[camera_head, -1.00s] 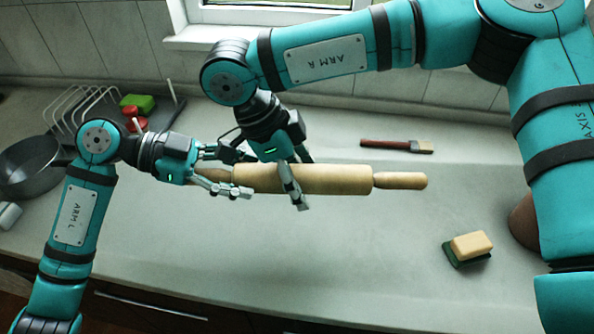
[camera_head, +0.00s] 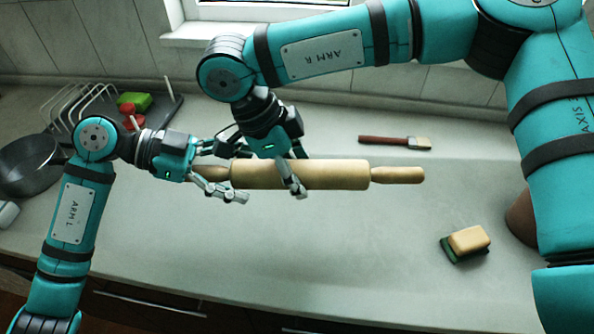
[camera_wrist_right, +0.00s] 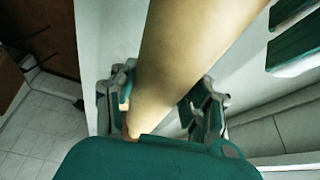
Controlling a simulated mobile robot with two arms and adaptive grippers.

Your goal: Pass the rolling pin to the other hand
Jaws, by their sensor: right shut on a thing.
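The wooden rolling pin (camera_head: 335,174) is held level above the counter, one handle pointing right. The pin also shows in the right wrist view (camera_wrist_right: 185,60), running between the fingers of my right gripper (camera_wrist_right: 165,105). My left gripper (camera_head: 232,172) is at the pin's left end, its fingers spread on either side of the left handle (camera_head: 210,173). The handle is partly hidden by the fingers, and I see no clear grip on it.
A brush (camera_head: 395,142) lies behind the pin. A sponge on a green base (camera_head: 466,243) is at front right. The middle counter (camera_head: 330,240) is clear.

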